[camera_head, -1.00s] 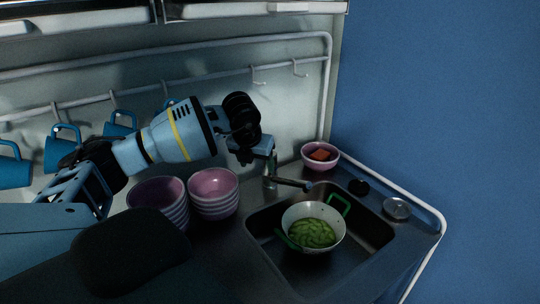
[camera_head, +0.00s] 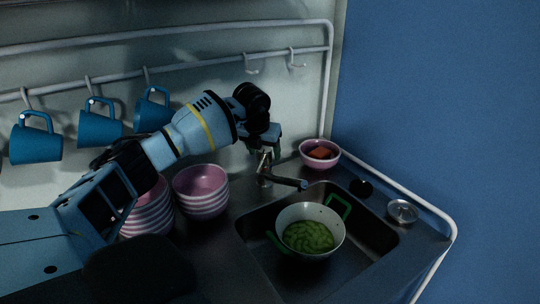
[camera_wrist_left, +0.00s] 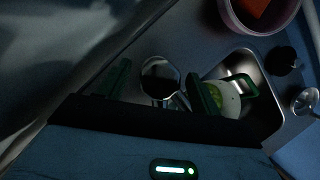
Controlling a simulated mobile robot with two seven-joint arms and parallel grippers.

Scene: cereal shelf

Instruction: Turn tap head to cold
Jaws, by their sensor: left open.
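The metal tap (camera_head: 287,182) stands at the back left edge of the sink, its spout reaching right over the basin. My left gripper (camera_head: 264,152) points down at the top of the tap. In the left wrist view, my left gripper (camera_wrist_left: 161,86) is open, its two green-edged fingers on either side of the round tap head (camera_wrist_left: 160,77). There is a gap between the fingers and the head. The tap head is mostly hidden by the gripper in the head view. The right gripper is not in view.
A white pot with green handles (camera_head: 310,213) holds green food in the sink (camera_head: 375,258). A pink bowl (camera_head: 333,161) with an orange-red item stands behind. Stacked pink bowls (camera_head: 201,190) stand left of the tap. Blue mugs (camera_head: 99,130) hang from a rail (camera_head: 205,81).

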